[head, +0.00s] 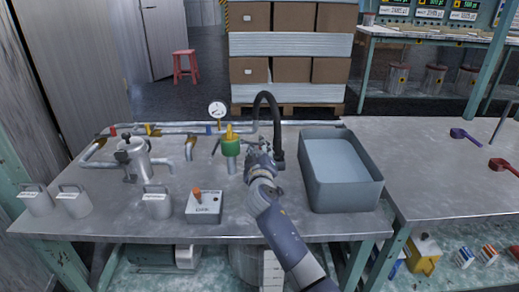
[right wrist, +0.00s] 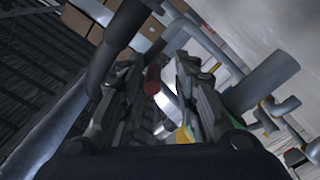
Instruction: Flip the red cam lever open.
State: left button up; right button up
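My right gripper (head: 257,152) is over the middle of the metal table, beside the green valve-like part with a yellow top (head: 231,147) and left of the black curved spout (head: 279,130). In the right wrist view its two fingers (right wrist: 160,75) stand apart with a gap between them. A small red cylindrical piece (right wrist: 152,80) shows in that gap; I cannot tell whether it is the cam lever or whether the fingers touch it. No red lever can be made out at the gripper in the head view, where the gripper may hide it. My left gripper is not in view.
A grey basin (head: 345,190) stands right of my arm. A control box (head: 204,206) with an orange knob is at the front. Metal pipes and a gauge (head: 217,111) run along the back. Weights with handles (head: 75,203) stand at the left.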

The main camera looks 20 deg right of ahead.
grip_shut()
jog(key=shift+d+r, duration=0.1)
jog(key=shift+r, duration=0.25)
dwell(0.6)
jog(key=o, duration=0.7)
grip_release()
jog(key=shift+f, duration=0.25)
jog(key=shift+s+a, duration=0.2)
jog(key=shift+s, duration=0.25)
jog(key=v, duration=1.1)
jog(key=shift+r, duration=0.1)
